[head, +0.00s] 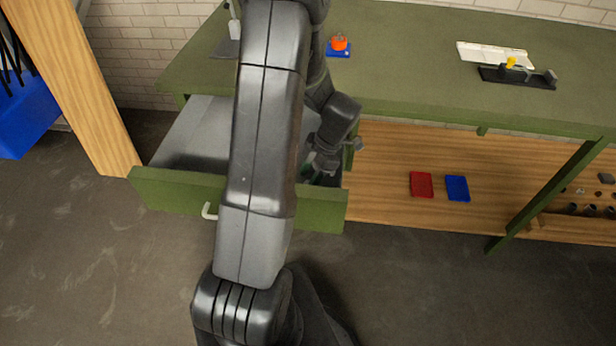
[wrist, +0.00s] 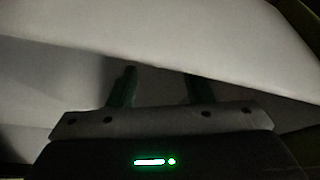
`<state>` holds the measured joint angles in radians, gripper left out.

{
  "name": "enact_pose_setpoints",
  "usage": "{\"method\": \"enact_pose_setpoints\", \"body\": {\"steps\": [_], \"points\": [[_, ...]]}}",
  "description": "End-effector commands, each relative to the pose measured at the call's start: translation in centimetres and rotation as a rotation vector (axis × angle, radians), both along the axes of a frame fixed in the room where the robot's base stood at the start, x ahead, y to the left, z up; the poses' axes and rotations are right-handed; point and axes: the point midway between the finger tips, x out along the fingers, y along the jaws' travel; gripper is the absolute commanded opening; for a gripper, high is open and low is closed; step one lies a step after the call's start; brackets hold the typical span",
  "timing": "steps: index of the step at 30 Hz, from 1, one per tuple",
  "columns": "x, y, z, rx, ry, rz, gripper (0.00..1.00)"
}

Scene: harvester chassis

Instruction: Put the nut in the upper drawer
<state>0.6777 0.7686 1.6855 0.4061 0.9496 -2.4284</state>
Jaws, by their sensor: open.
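The upper drawer (head: 185,140) is pulled out under the green workbench, with a green front, a white handle and a grey inside. My gripper (head: 318,175) is low inside the drawer's right part, partly hidden by my arm. In the wrist view my gripper (wrist: 160,80) has its two green fingers apart, with nothing seen between them. A pale grey surface, apparently the drawer's inside, lies in front of the fingers. I cannot make out the nut in either view; my arm hides much of the drawer's inside.
On the green bench top (head: 430,85) stand an orange piece on a blue base (head: 338,45), a white tray (head: 495,54) and a black fixture (head: 517,77). Below lie a red bin (head: 421,184) and a blue bin (head: 457,188). Small dark parts (head: 590,209) sit far right.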

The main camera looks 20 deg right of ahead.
Motion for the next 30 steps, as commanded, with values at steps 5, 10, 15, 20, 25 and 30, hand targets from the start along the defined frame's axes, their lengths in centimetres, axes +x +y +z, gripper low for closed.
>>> {"method": "enact_pose_setpoints", "body": {"steps": [5, 10, 15, 20, 25, 30], "points": [[-0.1, -1.6, 3.7, -0.005, -0.005, -0.002, 0.46], [-0.3, -3.0, 7.0, -0.003, -0.003, -0.003, 0.46], [-0.4, -3.8, 9.1, -0.001, -0.001, -0.002, 0.46], [-0.4, -4.1, 9.9, 0.0, -0.001, -0.001, 0.46], [-0.5, -4.1, 10.0, 0.0, 0.0, -0.001, 0.46], [-0.5, -4.1, 10.0, 0.0, 0.0, -0.001, 0.46]]}}
